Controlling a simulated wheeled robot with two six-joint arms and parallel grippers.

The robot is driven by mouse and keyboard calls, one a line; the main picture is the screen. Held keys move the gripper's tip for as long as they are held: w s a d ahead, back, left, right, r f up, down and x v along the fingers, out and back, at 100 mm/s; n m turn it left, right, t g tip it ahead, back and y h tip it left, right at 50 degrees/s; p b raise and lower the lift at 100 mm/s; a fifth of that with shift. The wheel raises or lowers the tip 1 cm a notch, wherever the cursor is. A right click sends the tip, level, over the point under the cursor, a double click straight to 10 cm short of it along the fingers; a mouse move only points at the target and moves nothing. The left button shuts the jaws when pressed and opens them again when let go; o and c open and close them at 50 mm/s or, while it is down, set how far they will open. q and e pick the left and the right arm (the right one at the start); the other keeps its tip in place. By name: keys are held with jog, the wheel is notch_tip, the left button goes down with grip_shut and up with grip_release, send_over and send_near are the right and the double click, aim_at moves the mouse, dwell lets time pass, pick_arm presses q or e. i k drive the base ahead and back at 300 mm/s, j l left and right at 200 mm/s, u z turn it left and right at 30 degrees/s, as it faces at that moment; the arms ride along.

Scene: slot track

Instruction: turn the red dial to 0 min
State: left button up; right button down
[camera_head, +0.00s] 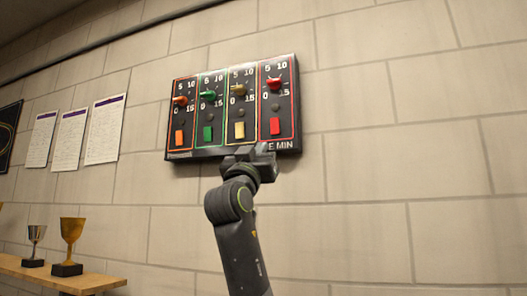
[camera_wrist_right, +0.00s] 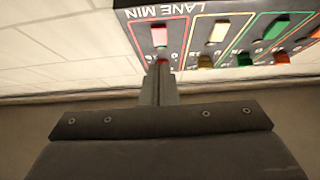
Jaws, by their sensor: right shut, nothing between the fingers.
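The red dial (camera_head: 274,84) is on the rightmost, red-framed lane of a dark wall panel (camera_head: 285,146), with marks 0, 5, 10 and 15 around it. Its exact setting is too small to read. A red button (camera_head: 274,126) sits below it. My right gripper (camera_head: 252,150) is shut and empty, in front of the panel's lower edge and below the red lane's dial. In the right wrist view, the closed fingers (camera_wrist_right: 160,72) reach up toward the red lane, where a bit of red shows at their tips, mostly hidden. I cannot tell whether they touch it. My left gripper is out of view.
Orange (camera_head: 180,100), green (camera_head: 208,96) and yellow (camera_head: 238,90) dials sit left of the red one, each above its own button. A shelf (camera_head: 90,282) with trophies is at lower left. The wall right of the panel is bare.

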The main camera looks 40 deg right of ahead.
aim_at(274, 84)
jog(key=k+j, duration=0.1)
jog(key=j, duration=0.25)
jog(key=k+j, duration=0.15)
jog(key=j, duration=0.15)
jog(key=k+j, duration=0.1)
jog(key=j, duration=0.25)
jog(key=k+j, duration=0.1)
jog(key=j, duration=0.25)
